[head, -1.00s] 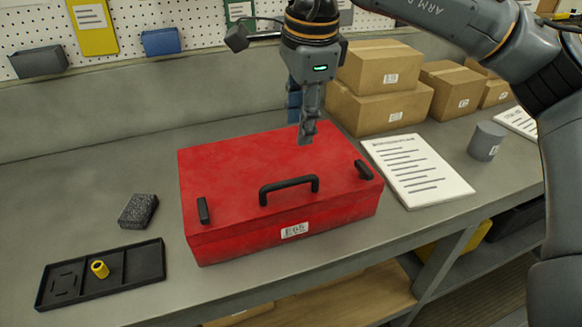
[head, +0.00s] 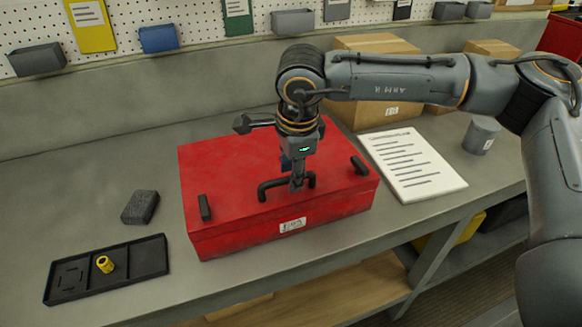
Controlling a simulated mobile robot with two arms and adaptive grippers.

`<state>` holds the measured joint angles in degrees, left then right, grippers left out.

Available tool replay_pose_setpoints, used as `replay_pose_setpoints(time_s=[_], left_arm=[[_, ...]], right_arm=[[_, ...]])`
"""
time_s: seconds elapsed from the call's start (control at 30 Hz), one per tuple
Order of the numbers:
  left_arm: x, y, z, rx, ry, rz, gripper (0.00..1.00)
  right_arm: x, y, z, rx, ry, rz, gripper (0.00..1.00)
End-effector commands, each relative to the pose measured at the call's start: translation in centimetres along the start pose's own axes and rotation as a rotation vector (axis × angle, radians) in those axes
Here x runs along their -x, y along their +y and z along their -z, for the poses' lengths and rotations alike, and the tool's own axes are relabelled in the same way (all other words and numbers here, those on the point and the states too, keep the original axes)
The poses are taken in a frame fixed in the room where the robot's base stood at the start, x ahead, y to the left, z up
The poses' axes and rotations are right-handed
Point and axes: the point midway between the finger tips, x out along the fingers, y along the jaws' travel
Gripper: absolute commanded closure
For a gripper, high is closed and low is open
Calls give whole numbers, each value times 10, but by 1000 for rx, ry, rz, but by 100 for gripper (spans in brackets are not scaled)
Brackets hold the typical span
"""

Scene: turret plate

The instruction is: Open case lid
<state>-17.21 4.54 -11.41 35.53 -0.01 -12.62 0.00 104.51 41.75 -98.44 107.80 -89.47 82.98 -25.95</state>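The red case (head: 240,232) sits on the grey workbench with its lid (head: 225,165) closed. A black handle (head: 268,188) is on the lid near the front edge, with a black latch on the left (head: 205,207) and one on the right (head: 359,166). My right gripper (head: 296,186) points down at the middle of the handle and overlaps its bar. Its fingers are seen edge-on, so I cannot tell whether they have closed on the bar. The fingers hide part of the handle. My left gripper is not in view.
A black tray (head: 135,262) with a yellow cylinder (head: 105,264) and a dark foam block (head: 140,207) lie left of the case. A paper sheet (head: 410,170), grey cup (head: 481,136) and cardboard boxes (head: 375,118) stand to the right and behind. The bench's front strip is clear.

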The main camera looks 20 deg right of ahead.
Motion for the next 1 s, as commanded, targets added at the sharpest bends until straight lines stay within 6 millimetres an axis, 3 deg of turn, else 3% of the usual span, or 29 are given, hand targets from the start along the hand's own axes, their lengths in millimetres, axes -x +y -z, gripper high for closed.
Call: replay_pose_setpoints(time_s=[0.17, 0.37, 0.77, 1.0], left_arm=[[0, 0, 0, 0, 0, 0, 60], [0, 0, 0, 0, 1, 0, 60], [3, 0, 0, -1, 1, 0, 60], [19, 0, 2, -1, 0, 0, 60]], right_arm=[[0, 0, 0, 0, 0, 0, 63], [0, 0, 0, 0, 0, 0, 99], [4, -2, 0, -1, 0, -11, 100], [30, -13, -1, -4, -2, -98, 100]])
